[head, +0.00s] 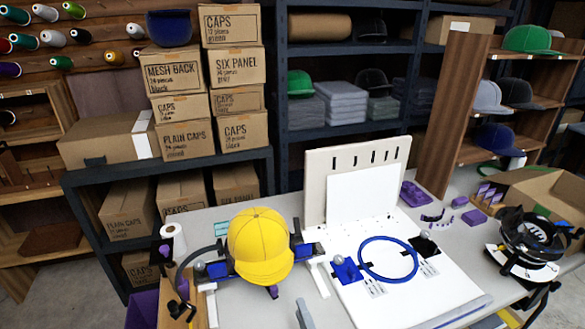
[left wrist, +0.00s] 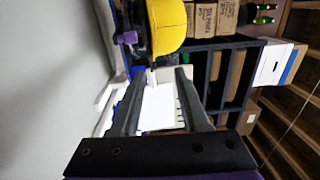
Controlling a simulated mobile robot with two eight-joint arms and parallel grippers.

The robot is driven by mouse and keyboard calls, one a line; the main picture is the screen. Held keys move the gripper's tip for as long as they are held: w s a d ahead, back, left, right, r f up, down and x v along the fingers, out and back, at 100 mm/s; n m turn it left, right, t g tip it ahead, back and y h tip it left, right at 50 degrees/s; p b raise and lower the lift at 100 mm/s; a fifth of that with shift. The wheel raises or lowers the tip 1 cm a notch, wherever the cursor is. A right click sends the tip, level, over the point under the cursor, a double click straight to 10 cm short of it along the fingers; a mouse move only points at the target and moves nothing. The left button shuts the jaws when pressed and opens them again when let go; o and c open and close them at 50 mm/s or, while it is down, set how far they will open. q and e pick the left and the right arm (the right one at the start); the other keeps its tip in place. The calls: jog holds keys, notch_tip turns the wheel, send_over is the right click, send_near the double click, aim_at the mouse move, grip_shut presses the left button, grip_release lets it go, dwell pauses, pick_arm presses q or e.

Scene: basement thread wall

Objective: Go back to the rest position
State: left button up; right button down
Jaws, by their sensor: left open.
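My left gripper (left wrist: 161,71) is open and empty in the left wrist view, its two dark grey fingers apart with a white surface showing between and beyond them. In the head view a grey finger-like piece (head: 304,314) shows at the lower edge, left of the white board. A yellow cap (head: 260,245) sits on a blue and black holder at the near side of the table; it also shows at the top of the left wrist view (left wrist: 167,24). My right gripper cannot be made out in the head view.
A blue ring (head: 388,259) lies on the white board (head: 430,300), with an upright pegboard panel (head: 326,164) behind. A black ringed device (head: 530,245) and an open carton (head: 545,192) stand at the right. Stacked cap boxes (head: 186,141) and shelves line the back.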

pick_arm(q)
jog(key=s+a+r+n+g+p, duration=0.1)
jog(key=s+a+n+g+p, duration=0.25)
jog(key=a, duration=0.55)
jog(key=s+a+n+g+p, duration=0.1)
jog(key=a+n+g+p, duration=0.25)
jog(key=a+g, duration=0.4)
jog(key=s+a+r+n+h+p, duration=0.1)
jog(key=s+r+n+h+p, duration=0.2)
jog(key=s+p, duration=0.1)
jog(key=s+a+r+n+g+h+p, duration=0.1)
jog(key=s+a+r+n+h+p, duration=0.1)
jog(key=s+n+p, duration=0.2)
jog(key=s, duration=0.2)
jog(key=shift+s+r+h, duration=0.4)
pick_arm(e)
notch_tip(320, 180, up, 17)
jog(key=w, duration=0.2)
jog(key=shift+f+t, duration=0.2)
jog(key=shift+t, duration=0.2)
pick_arm(q)
jog(key=shift+a, duration=0.1)
pick_arm(e)
jog(key=shift+s+d, duration=0.1)
